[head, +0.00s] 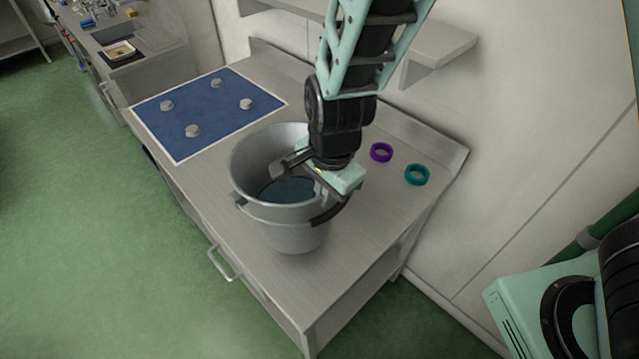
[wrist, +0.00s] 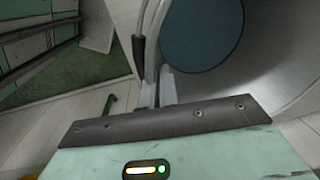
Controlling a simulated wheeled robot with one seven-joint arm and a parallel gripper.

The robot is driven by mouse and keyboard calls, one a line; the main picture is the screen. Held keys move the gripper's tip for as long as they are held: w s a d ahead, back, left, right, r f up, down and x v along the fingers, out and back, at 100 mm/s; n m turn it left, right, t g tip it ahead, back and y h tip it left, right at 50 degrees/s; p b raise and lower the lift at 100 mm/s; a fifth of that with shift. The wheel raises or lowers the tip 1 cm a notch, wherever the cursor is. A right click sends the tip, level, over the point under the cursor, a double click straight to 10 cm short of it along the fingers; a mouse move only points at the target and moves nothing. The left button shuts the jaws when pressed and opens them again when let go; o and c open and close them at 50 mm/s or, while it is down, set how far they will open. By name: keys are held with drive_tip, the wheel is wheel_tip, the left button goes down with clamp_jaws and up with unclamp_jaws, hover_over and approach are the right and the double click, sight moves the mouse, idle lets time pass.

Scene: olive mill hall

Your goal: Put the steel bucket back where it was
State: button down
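The steel bucket (head: 290,222) is upright over the near part of the worktop, with a dark blue-grey round surface inside. I cannot tell whether its base touches the worktop. My gripper (head: 330,190) is at the bucket's right rim. In the wrist view my fingers (wrist: 157,88) are close together with the thin rim of the bucket (wrist: 264,72) between them. The bail with its black grip hangs down outside the right wall, beside my fingers. The gripper body hides part of the rim in the head view.
The worktop (head: 375,212) carries a blue panel (head: 212,112) with several grey knobs behind the bucket. A purple ring (head: 381,152) and a teal ring (head: 416,175) lie to the right. A wall shelf (head: 430,40) is above. The worktop's near end is bare.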

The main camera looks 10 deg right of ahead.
drive_tip(key=shift+w+f, duration=0.1)
drive_tip(key=shift+f, duration=2.3)
drive_tip(key=c, duration=1.7)
unclamp_jaws()
drive_tip(key=shift+f, duration=0.1)
wheel_tip(320, 180, up, 12)
drive_tip(key=s+p, duration=0.1)
drive_tip(key=s, duration=0.1)
drive_tip(key=s+d+r+n, duration=0.2)
drive_tip(key=s+n, duration=0.2)
drive_tip(key=n, duration=0.2)
drive_tip(key=s+d+r+n, duration=0.2)
drive_tip(key=s+r+n, duration=0.1)
drive_tip(key=s+n, duration=0.2)
drive_tip(key=s+d+r+n+g, duration=0.1)
drive_tip(key=s+d+r+n, duration=0.1)
drive_tip(key=s+n, duration=0.2)
drive_tip(key=shift+s+d+r+n, duration=0.1)
drive_tip(key=shift+s+n, duration=0.05)
drive_tip(key=shift+n, duration=0.8)
drive_tip(key=shift+s+d+r+n, duration=0.1)
drive_tip(key=shift+n, duration=0.85)
